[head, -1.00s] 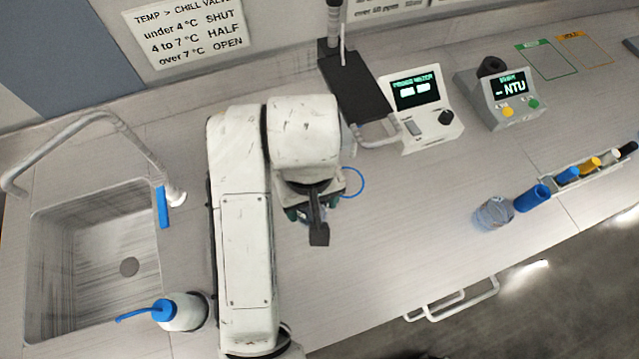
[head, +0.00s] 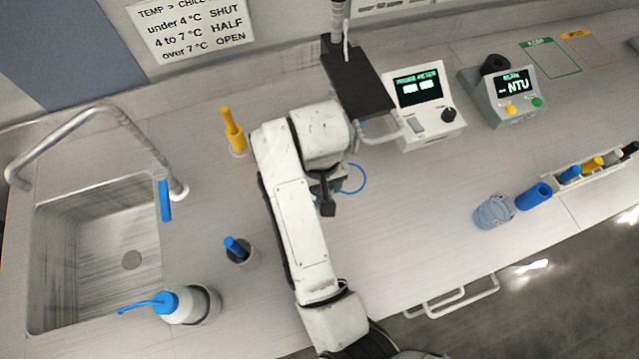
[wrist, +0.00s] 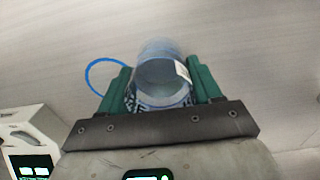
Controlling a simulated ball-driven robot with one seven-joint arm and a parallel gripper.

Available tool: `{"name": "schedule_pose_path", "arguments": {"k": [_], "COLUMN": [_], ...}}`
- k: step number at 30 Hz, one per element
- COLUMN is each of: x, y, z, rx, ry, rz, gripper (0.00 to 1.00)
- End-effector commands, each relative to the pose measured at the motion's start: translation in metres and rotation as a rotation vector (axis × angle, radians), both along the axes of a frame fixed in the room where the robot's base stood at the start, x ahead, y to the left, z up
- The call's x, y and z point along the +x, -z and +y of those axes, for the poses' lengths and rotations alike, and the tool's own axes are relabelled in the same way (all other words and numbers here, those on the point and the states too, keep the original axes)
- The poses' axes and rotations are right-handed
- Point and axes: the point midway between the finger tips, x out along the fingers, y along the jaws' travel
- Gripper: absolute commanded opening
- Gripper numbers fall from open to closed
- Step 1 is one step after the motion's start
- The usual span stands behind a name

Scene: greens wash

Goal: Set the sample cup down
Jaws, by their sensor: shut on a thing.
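The sample cup (wrist: 162,76) is a clear cup with a white label. In the wrist view it sits between the green fingers of my gripper (wrist: 163,88), which is shut on it. In the head view my gripper (head: 330,186) is over the middle of the counter, in front of the meter. My wrist hides most of the cup there. I cannot tell whether the cup's base touches the counter. A blue ring (head: 363,182) lies beside the gripper, and it shows left of the cup in the wrist view (wrist: 89,74).
The meter (head: 428,108) and NTU unit (head: 512,98) stand behind. A clear jar (head: 490,213), blue cylinder (head: 531,197) and rack (head: 560,185) are to the right. Blue-handled (head: 237,250) and yellow-handled (head: 232,130) items, a wash bottle (head: 185,305) and sink (head: 75,220) are left.

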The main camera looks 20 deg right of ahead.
Motion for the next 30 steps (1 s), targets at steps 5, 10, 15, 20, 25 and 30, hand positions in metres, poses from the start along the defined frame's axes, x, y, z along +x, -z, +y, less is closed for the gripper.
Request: {"name": "schedule_pose_path", "arguments": {"k": [5,10,15,20,25,30], "x": [0.0002,0.0002,0.0002,0.0002,0.0001,0.0005], "y": [0.0012,0.0041,0.0043,0.0043,0.0042,-0.0026], "z": [0.0003,0.0001,0.0003,0.0004,0.0005,0.0004], "rx": [0.001,0.000,0.001,0.001,0.001,0.001], "ry": [0.000,0.000,0.000,0.000,0.000,0.001], "rz": [-0.001,-0.001,-0.001,-0.001,-0.001,-0.002], "gripper": [0.30,0.30,0.75,0.89,0.89,0.89]}}
